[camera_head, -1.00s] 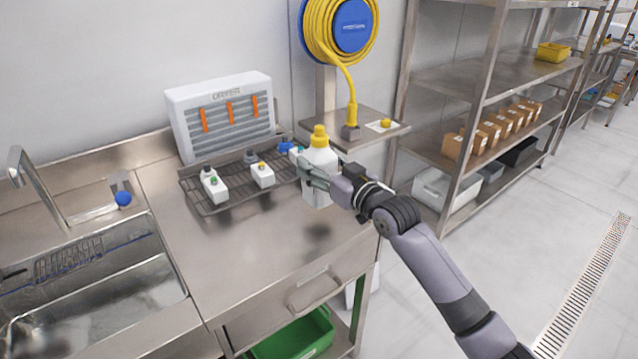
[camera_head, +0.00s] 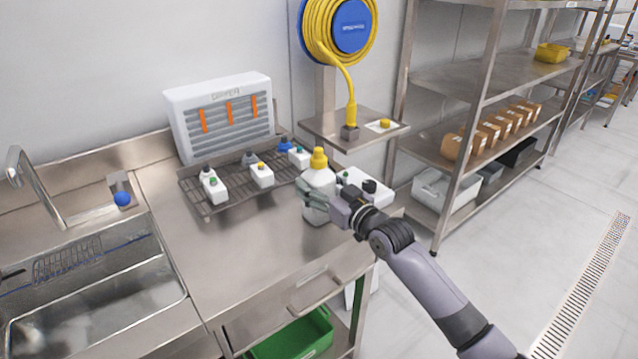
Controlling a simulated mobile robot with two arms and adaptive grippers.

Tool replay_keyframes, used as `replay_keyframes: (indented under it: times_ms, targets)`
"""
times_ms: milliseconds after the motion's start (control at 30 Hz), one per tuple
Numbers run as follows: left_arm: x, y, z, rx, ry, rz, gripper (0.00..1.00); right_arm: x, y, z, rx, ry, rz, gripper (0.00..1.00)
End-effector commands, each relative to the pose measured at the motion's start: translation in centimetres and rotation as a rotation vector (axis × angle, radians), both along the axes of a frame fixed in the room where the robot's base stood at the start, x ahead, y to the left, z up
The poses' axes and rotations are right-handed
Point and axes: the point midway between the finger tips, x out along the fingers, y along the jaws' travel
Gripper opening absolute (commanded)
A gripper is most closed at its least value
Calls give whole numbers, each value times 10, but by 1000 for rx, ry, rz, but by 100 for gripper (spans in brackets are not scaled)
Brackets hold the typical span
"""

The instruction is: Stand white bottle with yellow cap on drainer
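The white bottle with the yellow cap (camera_head: 318,180) is upright at the right end of the steel counter. My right gripper (camera_head: 312,196) has its fingers around the bottle's body and seems shut on it. The bottle's base is close to the counter top; I cannot tell whether it touches. The drainer (camera_head: 225,200) is a dark wire rack to the left of the bottle, near the wall. Several small white items with coloured tops stand on it. The bottle is off the rack, in front of its right end. My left gripper is not in view.
A white slatted unit (camera_head: 222,98) stands behind the drainer. White blocks (camera_head: 365,181) sit behind my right gripper. A sink (camera_head: 90,280) is at the left. A small steel shelf (camera_head: 365,128) is above right. The counter's front is clear.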

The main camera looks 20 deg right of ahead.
Motion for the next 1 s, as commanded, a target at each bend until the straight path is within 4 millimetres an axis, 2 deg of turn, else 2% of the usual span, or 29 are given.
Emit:
replay_keyframes:
  times_ms: [167, 567, 667, 1000]
  targets:
    - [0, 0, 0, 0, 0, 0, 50, 0, 0, 0, 0, 0, 0, 75]
    - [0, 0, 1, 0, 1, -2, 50, -4, -2, 2, 0, 0, 0, 75]
    - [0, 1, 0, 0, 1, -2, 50, -17, -6, 1, -1, 1, 0, 75]
    - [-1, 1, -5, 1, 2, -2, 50, -82, -30, 0, -3, 1, 0, 75]
